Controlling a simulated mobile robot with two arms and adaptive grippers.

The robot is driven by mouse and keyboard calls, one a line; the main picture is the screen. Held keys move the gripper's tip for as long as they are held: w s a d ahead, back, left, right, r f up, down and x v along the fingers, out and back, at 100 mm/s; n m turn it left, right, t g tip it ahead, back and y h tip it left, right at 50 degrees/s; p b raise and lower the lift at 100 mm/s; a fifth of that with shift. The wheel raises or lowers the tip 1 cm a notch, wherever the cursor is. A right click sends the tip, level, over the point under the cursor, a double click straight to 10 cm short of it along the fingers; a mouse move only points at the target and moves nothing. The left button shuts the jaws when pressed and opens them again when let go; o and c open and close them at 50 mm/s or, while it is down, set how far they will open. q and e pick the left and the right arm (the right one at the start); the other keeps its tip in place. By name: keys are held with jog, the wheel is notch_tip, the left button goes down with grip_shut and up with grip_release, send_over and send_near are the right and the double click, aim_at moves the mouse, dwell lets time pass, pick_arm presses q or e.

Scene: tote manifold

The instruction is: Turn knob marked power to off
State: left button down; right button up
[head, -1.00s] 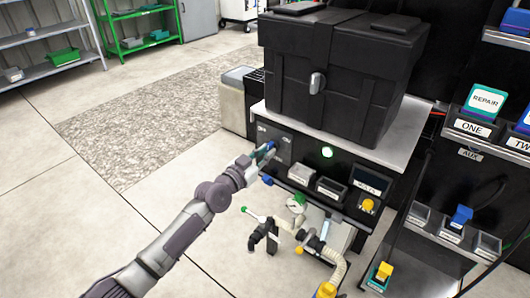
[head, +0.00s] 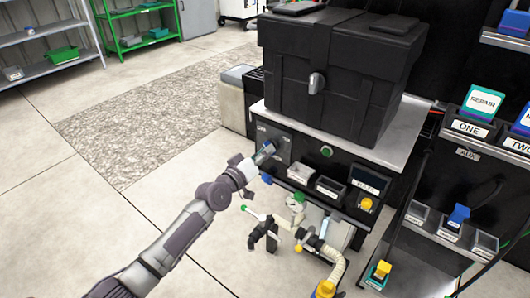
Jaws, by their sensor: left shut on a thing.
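The dark control panel (head: 285,142) is on the front of the workstation, below the big black case. My left gripper (head: 264,153) reaches it from the left and is shut at the panel's left part. The knob between its fingers is mostly hidden by the gripper, and its marking cannot be read. A round green indicator (head: 326,151) to the right of the gripper is dull, not glowing. My right gripper is not in view.
The black case (head: 335,75) stands on the pale worktop (head: 402,135). Small bins (head: 300,172) and a blue knob (head: 267,179) sit just below the panel. Hoses and a valve with a white handle (head: 257,214) are lower down. The floor at left is clear.

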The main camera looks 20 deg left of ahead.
pick_arm(q)
jog(key=shift+f+n, duration=0.1)
jog(key=shift+n, duration=0.4)
jog(key=c, duration=1.1)
grip_release()
jog(key=shift+c, duration=0.2)
jog(key=shift+s, duration=0.1)
jog(key=v, duration=1.2)
